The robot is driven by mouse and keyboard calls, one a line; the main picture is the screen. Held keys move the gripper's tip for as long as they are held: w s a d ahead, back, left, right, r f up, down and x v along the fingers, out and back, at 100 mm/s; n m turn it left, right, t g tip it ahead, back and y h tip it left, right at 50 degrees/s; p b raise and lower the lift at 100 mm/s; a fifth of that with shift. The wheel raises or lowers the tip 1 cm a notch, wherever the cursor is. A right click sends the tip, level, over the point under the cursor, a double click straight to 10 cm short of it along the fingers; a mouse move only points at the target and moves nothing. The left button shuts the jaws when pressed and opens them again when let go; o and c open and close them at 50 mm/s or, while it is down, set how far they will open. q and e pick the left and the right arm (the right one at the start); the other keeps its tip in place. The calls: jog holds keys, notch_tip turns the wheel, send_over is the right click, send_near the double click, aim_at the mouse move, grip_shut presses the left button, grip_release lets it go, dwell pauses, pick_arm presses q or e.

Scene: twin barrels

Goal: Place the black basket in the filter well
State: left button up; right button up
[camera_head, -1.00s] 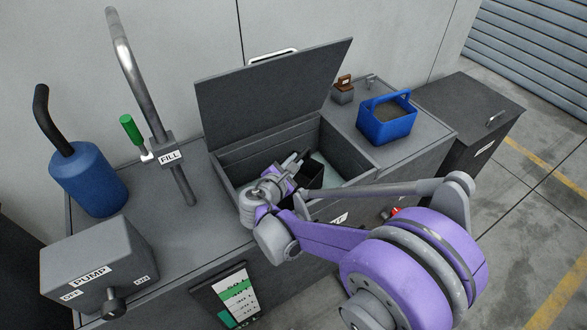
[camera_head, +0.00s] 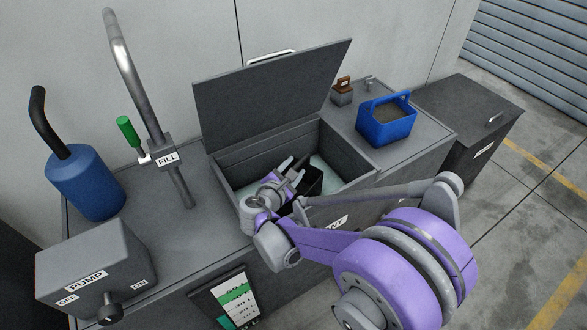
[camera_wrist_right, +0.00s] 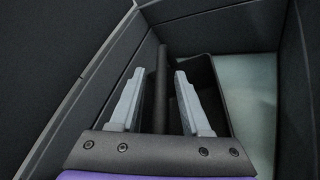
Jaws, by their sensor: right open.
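The black basket (camera_head: 313,183) sits inside the open filter well (camera_head: 335,148), a dark bin with its lid raised. In the right wrist view the basket (camera_wrist_right: 216,98) is a dark open box with an upright bar (camera_wrist_right: 162,85), apparently its handle, on its left side. My right gripper (camera_head: 293,165) is over the basket's left side. In the wrist view its two pale fingers (camera_wrist_right: 160,75) are apart, one on each side of the bar, with visible gaps. The basket's lower part is hidden by the arm and the well's front edge. My left gripper is not in view.
The raised lid (camera_head: 270,100) stands behind the well. The fill pipe (camera_head: 140,80), blue canister (camera_head: 88,183) and pump box (camera_head: 95,265) stand left. The well's pale floor (camera_wrist_right: 248,90) is bare beside the basket.

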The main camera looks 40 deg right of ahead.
jog(key=p+v, duration=0.2)
jog(key=v, duration=1)
jog(key=shift+s, duration=0.1)
